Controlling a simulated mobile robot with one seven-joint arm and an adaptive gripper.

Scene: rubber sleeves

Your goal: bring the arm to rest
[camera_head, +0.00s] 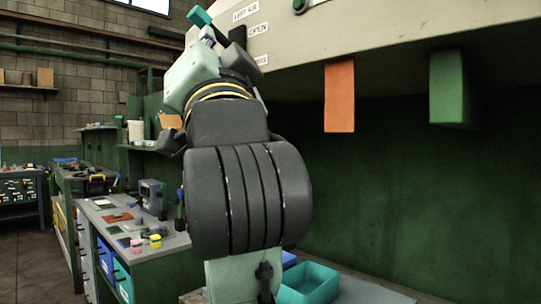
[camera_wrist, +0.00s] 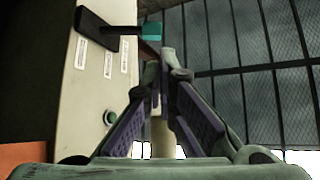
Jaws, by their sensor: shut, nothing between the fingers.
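My gripper (camera_wrist: 158,70) is shut and empty in the wrist view, its two purple-padded fingers meeting near the picture's middle. A lever with a black plate and a teal end (camera_wrist: 150,32) is on the pale panel (camera_wrist: 88,100), just beyond the fingertips in that view. I cannot tell the exact gap between them. In the head view my arm is raised in the middle, and the lever's teal end (camera_head: 200,17) shows above my wrist. My fingers are mostly hidden there.
An orange sleeve (camera_head: 339,96) and a green sleeve (camera_head: 449,88) hang under the pale overhead housing (camera_head: 400,35). A teal tray (camera_head: 308,284) lies below, behind my arm. A workbench (camera_head: 168,243) with small parts and blue bins stands at left. Some floor shows at lower left.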

